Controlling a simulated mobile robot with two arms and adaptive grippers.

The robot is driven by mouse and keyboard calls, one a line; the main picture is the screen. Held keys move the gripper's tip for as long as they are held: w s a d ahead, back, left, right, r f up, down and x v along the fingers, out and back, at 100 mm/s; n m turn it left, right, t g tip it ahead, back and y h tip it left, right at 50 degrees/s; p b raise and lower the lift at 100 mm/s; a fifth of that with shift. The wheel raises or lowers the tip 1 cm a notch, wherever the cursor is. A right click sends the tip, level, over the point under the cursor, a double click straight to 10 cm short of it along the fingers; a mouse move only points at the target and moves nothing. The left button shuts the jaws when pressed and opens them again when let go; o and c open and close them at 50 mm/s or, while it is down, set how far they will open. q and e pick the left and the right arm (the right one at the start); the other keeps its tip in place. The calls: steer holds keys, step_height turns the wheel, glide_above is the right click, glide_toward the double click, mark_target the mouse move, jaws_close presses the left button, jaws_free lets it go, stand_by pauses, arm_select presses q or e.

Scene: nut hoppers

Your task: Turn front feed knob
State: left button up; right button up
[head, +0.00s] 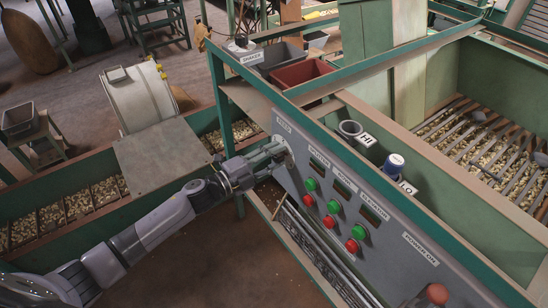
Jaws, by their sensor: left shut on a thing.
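The grey control panel (325,190) faces me, with a label at its upper left end that is too small to read surely. My left gripper (274,153) reaches in from the left and is at the panel just below that label. It is shut on the front feed knob (281,142), which its fingers mostly hide. I cannot tell which way the knob points. My right gripper is not in view.
Green buttons (310,184) and red buttons (330,221) sit right of the knob, with a red mushroom button (437,293) at the lower right. A grey bin (280,58) and a red-brown bin (303,73) stand on the frame above. A nut hopper (502,157) is at right.

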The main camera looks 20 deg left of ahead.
arm_select(q)
steer(key=shift+f, duration=0.1)
steer(key=o, duration=1.2)
steer(key=shift+c, duration=0.2)
steer(key=v, duration=1.2)
